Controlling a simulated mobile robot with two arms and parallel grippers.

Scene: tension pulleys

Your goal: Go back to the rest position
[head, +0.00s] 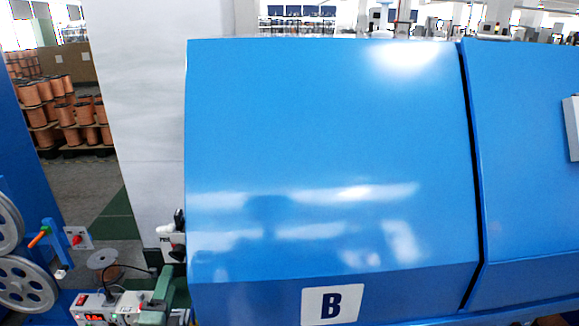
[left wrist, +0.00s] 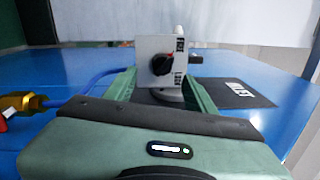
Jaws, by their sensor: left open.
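My left gripper (head: 174,272) is green and shows at the bottom left in the head view, just left of the blue machine. In the left wrist view its two green fingers (left wrist: 162,88) are apart, so it is open. A light grey block with a black and red knob (left wrist: 161,67), marked FREE and LOCK, stands upright in line with the gap between the fingers. I cannot tell if the fingers touch it. A black and white fitting (head: 177,238) shows above the gripper in the head view. My right gripper is not in view.
A large blue machine cabinet (head: 330,160) marked B fills the middle and right. Grey pulley wheels (head: 27,285), a spool (head: 102,262) and a control box with a red display (head: 97,310) stand at the lower left. Copper spools (head: 68,113) are stacked farther back.

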